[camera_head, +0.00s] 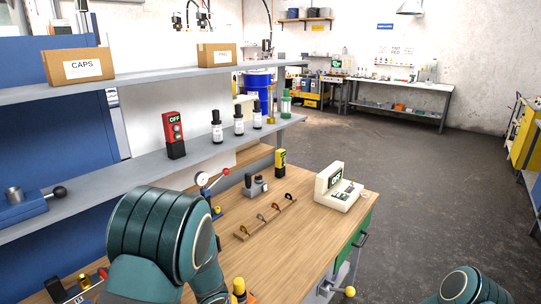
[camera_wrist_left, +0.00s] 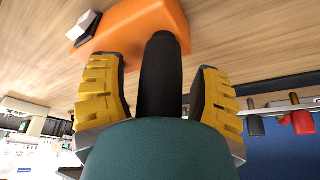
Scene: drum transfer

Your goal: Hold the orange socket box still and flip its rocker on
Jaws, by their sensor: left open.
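The orange socket box (camera_wrist_left: 142,27) lies on the wooden bench top at the top of the left wrist view. A black-and-white part (camera_wrist_left: 85,28), perhaps its rocker, shows at the box's left side; its position is unclear. My left gripper (camera_wrist_left: 160,72) has its yellow-padded fingers spread apart, pointing at the box. A dark cylindrical piece stands between the fingers and overlaps the box; I cannot tell whether it touches it. In the head view my left arm covers most of that spot, leaving a small orange patch (camera_head: 250,297). My right gripper is out of view.
A shelf with a red OFF device (camera_head: 173,134) and bottles runs behind. Floor at right is open.

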